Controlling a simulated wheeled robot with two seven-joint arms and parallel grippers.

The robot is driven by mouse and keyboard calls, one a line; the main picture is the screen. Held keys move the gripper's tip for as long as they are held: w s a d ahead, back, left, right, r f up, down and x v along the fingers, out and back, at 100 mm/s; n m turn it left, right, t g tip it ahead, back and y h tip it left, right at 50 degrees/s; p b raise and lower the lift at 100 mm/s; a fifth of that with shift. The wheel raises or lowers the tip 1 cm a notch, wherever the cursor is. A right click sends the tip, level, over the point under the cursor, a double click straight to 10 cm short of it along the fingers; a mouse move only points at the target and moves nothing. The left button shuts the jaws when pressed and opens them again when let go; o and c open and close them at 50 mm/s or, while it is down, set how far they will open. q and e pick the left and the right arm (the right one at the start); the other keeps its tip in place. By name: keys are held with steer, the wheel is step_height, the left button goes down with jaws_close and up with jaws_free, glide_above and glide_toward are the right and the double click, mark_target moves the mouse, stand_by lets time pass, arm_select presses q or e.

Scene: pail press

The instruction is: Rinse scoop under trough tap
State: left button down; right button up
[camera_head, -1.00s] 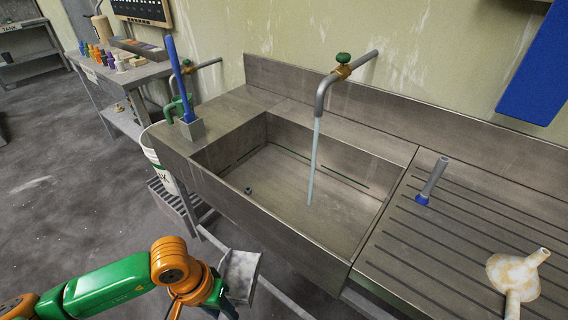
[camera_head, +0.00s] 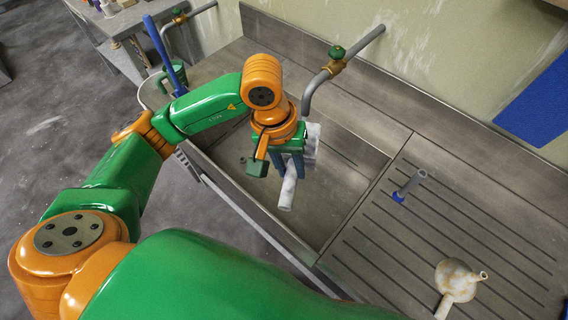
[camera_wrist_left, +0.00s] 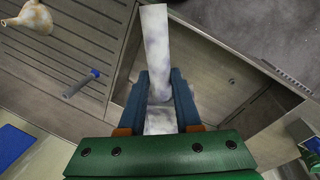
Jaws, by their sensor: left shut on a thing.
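My left gripper (camera_head: 289,166) is over the trough (camera_head: 335,205). It is shut on the scoop's handle (camera_head: 288,190); the scoop is white with grey smears. In the left wrist view the handle (camera_wrist_left: 157,42) sticks out beyond the blue fingers (camera_wrist_left: 166,92), and part of the scoop's body (camera_wrist_left: 160,120) shows between them. In the head view the body (camera_head: 313,137) is just below the end of the tap's spout (camera_head: 308,95). The tap has a green knob (camera_head: 337,52). No water stream can be made out behind the gripper. My right gripper is out of view.
A ribbed drainboard (camera_head: 440,220) lies right of the trough, with a grey tube with a blue end (camera_head: 410,184) and a stained funnel (camera_head: 456,280) on it. A blue brush (camera_head: 160,50) stands at the trough's left corner. A second tap (camera_head: 180,17) is behind it.

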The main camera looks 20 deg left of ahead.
arm_select(q)
steer(key=shift+s+f, duration=0.15)
steer(key=shift+f, duration=0.2)
steer(key=shift+s+a+f, duration=0.1)
steer(key=shift+s+f, duration=0.1)
steer(key=shift+f, duration=0.4)
steer(key=shift+s+a+f, duration=0.1)
steer(key=shift+s+f, duration=0.1)
steer(key=shift+f, duration=0.35)
step_height(320, 180, down, 14)
steer(key=f+b, duration=0.1)
steer(key=b, duration=0.8)
steer(key=w+a+r+b, duration=0.1)
steer(key=w+b, duration=0.5)
steer(key=w, duration=0.3)
steer(key=shift+a+r+b, duration=0.15)
steer(key=shift+a+b, duration=0.05)
steer(key=shift+b, duration=0.2)
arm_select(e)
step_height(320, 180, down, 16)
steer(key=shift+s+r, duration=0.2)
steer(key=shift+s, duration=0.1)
arm_select(q)
steer(key=shift+w, duration=0.1)
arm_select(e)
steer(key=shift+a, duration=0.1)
